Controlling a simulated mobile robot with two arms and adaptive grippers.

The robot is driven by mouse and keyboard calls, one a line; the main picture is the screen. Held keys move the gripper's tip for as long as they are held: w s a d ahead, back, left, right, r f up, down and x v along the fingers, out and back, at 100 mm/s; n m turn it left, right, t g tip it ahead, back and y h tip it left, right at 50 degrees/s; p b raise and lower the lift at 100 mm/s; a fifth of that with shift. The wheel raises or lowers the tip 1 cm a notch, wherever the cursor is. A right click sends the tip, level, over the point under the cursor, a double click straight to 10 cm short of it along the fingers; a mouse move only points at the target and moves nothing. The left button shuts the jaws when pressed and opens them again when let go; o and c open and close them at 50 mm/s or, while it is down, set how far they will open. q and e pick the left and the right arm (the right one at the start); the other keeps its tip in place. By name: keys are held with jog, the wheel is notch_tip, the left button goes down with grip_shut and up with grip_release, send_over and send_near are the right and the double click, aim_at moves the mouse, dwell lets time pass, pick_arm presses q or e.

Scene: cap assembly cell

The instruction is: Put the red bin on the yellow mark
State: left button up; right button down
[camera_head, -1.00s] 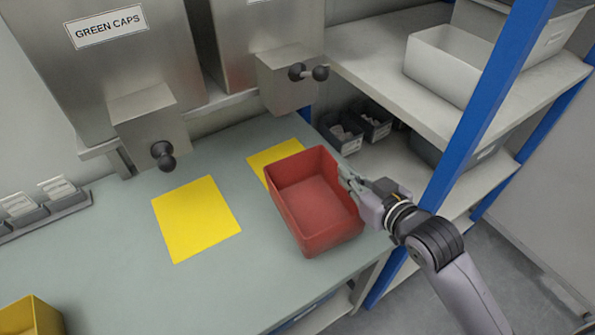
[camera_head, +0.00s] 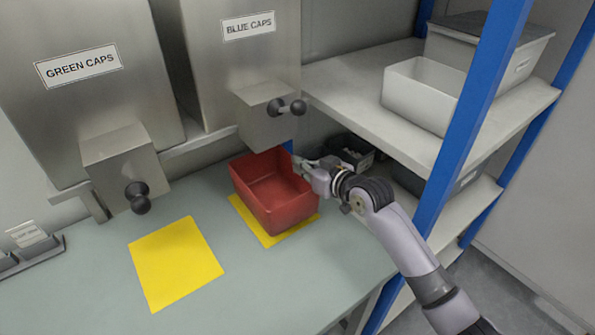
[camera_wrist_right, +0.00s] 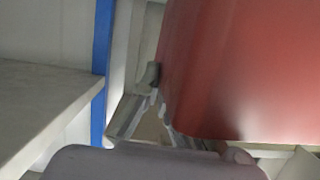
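The red bin (camera_head: 274,203) is upright over the right yellow mark (camera_head: 246,219), below the blue-caps dispenser. Yellow shows along the bin's left and front sides; the rest of the mark is hidden. I cannot tell whether the bin touches the table or is just above it. My right gripper (camera_head: 306,170) is at the bin's right wall, shut on it. In the right wrist view, the gripper fingers (camera_wrist_right: 157,103) are against the red bin (camera_wrist_right: 235,70), which hides part of them. My left gripper is not in view.
Another yellow mark (camera_head: 175,262) lies bare to the left. Steel dispensers with black-knobbed boxes (camera_head: 268,115) overhang the back of the table. A blue shelf post (camera_head: 462,120) and shelf with a white bin (camera_head: 422,95) stand right of my arm. The front table (camera_head: 260,295) is clear.

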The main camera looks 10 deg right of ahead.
aim_at(299, 177)
jog(key=shift+w+a, duration=0.4)
jog(key=shift+w, duration=0.45)
jog(key=shift+f, duration=1.8)
jog(key=c, duration=1.8)
grip_release()
jog(key=shift+s+d, duration=0.1)
jog(key=shift+s, duration=0.05)
jog(key=v, duration=1.2)
